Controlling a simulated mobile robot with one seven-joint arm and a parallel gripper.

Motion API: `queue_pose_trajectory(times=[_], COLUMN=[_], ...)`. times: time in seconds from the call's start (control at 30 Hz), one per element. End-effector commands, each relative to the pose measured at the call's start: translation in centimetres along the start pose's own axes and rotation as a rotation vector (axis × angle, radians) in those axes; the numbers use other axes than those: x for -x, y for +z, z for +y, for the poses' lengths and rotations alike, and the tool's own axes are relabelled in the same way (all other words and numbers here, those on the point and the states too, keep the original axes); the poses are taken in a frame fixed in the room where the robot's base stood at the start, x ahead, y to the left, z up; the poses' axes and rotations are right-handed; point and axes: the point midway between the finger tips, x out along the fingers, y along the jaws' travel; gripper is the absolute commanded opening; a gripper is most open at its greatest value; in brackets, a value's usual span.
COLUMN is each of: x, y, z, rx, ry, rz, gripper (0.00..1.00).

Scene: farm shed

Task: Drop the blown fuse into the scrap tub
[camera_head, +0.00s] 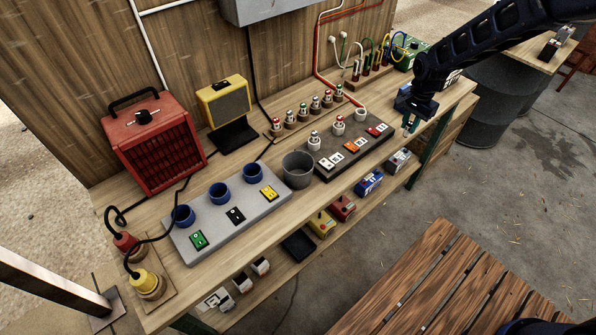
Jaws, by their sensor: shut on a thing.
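My gripper (410,124) is at the upper right, above the front edge of the bench and to the right of the black fuse board. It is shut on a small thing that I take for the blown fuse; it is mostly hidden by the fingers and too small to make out. The scrap tub, a grey open bucket (298,170), stands on the bench left of the fuse board (352,148), well to the left of my gripper.
Behind the board stands a row of several fuses (303,112). Left of the tub is a grey panel (228,216) with blue sockets. A red heater (155,143) and yellow lamp (226,102) stand at the back. A slatted wooden table (440,285) is in front.

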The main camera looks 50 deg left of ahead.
Motion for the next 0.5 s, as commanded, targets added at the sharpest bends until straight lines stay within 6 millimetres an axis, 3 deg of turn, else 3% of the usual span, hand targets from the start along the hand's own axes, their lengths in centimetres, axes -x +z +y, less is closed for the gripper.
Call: queue_pose_trajectory(times=[0.03, 0.2, 0.5], x=[0.5, 2.0, 4.5], y=[1.8, 7.1, 17.4], z=[-1.1, -3.8, -7.3], rx=[0.007, 0.007, 0.007], ry=[-0.003, -0.004, -0.005], rz=[0.001, 0.001, -0.001], gripper=[0.00, 0.00, 0.00])
